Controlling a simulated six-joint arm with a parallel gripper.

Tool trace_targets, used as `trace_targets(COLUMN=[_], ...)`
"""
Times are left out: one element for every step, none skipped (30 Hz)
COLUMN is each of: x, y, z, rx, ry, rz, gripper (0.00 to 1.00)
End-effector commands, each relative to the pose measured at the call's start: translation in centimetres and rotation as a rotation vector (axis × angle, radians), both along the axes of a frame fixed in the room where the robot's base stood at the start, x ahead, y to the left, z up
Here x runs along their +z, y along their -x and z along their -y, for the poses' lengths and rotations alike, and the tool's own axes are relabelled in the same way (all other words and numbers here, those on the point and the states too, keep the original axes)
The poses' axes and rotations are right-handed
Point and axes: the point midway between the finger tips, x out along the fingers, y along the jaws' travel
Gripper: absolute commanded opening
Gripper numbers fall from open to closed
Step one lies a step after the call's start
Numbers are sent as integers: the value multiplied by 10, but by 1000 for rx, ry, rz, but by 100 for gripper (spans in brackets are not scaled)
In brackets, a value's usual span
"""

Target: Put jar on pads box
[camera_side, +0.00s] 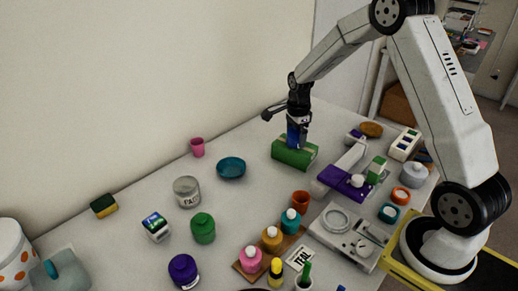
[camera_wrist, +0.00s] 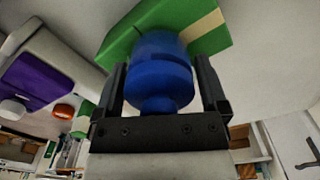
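A blue jar (camera_wrist: 157,70) with a rounded knob sits between the two fingers of my gripper (camera_wrist: 162,85). The fingers appear to close on its sides. In the side view the jar (camera_side: 293,135) is upright, directly over the green box with a pale band (camera_side: 290,156), which I take as the pads box. The box also shows in the wrist view (camera_wrist: 208,32), behind the jar. The jar's bottom is at the box top; I cannot tell whether they touch. My gripper (camera_side: 297,117) points down from above and partly hides the jar.
A teal bowl (camera_side: 231,168) and pink cup (camera_side: 197,147) stand left of the box. A purple-topped device (camera_side: 340,181) and orange dish (camera_side: 371,129) are to its right. Several jars and bottles, with a scale (camera_side: 340,222), fill the front. Bare table lies around the bowl.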

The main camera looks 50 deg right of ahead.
Motion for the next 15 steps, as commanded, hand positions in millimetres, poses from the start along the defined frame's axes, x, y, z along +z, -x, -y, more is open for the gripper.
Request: trace_targets(x=[0, 0, 0, 0, 0, 0, 0, 0, 1, 2, 2, 4, 6, 8, 11], y=[0, 0, 0, 0, 0, 0, 0, 0, 0, 0, 0, 0, 0, 0, 0], z=[0, 0, 0, 0, 0, 0, 0, 0, 0, 0, 0, 0, 0, 0, 0], rx=[0, 0, 0, 0, 0, 0, 0, 0, 0, 0, 0, 0, 0, 0, 0], ry=[0, 0, 0, 0, 0, 0, 0, 0, 0, 0, 0, 0, 0, 0, 0], rz=[0, 0, 0, 0, 0, 0, 0, 0, 0, 0, 1, 1, 1, 1, 1], gripper=[100, 100, 100, 100, 100, 100, 100, 100, 100, 100, 100, 100, 100, 100, 100])
